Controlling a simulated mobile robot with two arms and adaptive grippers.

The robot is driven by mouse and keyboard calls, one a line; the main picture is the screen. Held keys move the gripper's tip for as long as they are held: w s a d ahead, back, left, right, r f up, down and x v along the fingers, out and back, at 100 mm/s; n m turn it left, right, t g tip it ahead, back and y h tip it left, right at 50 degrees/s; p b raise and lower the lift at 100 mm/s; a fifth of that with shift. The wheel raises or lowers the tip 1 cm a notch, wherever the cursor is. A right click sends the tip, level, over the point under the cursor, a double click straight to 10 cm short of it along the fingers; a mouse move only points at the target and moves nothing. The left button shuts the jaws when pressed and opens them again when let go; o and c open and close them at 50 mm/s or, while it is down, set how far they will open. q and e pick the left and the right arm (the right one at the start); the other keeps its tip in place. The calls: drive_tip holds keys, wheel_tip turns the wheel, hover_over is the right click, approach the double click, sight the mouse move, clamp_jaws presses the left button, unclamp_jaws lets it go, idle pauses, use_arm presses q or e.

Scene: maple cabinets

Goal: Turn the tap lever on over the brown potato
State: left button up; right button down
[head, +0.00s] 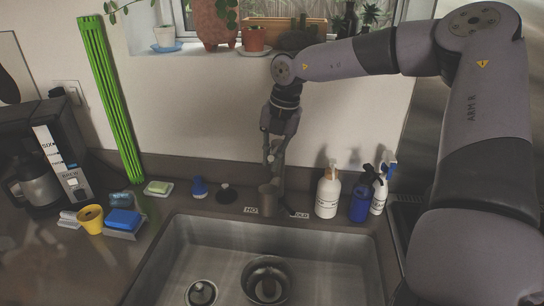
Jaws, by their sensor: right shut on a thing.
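My right gripper (272,157) reaches down from above at the back of the sink and is shut at the top of the tap, on what appears to be its lever. The lever is mostly hidden by the fingers. The grey tap (281,182) stands behind the sink's back rim, between hot and cold labels, with a brownish cylinder (267,200) in front of it. The steel sink (215,245) lies below. I cannot make out a brown potato; the dark round drain area (267,280) is too dim to tell. No water stream shows. My left gripper is not in view.
A blue brush (199,188) and soap dish (158,188) are to the left. A yellow cup (91,219), blue sponge (122,220) and coffee machine (45,165) occupy the left counter.

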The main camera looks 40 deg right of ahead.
sight(273, 152)
drive_tip(key=shift+r, duration=0.1)
drive_tip(key=shift+w+d+r+g+y+p, duration=0.2)
drive_tip(key=shift+r+g+y+p, duration=0.1)
drive_tip(key=shift+r+p, duration=0.2)
drive_tip(key=shift+w+d+r+g+y+p, duration=0.1)
drive_tip(key=shift+r+g+y+p, duration=0.15)
drive_tip(key=shift+r+y+p, duration=0.15)
drive_tip(key=shift+w+d+r+g+y+p, duration=0.1)
drive_tip(key=shift+r+g+y+p, duration=0.15)
drive_tip(key=shift+r, duration=0.2)
drive_tip(key=shift+w+d+r+y+p, duration=0.2)
drive_tip(key=shift+d+r+y+p, duration=0.1)
drive_tip(key=shift+d+y+p, duration=0.1)
drive_tip(key=shift+a+r+g, duration=0.1)
drive_tip(key=shift+r+g, duration=0.05)
drive_tip(key=shift+g, duration=0.15)
drive_tip(key=c, duration=1.6)
unclamp_jaws()
drive_tip(key=shift+c, duration=0.2)
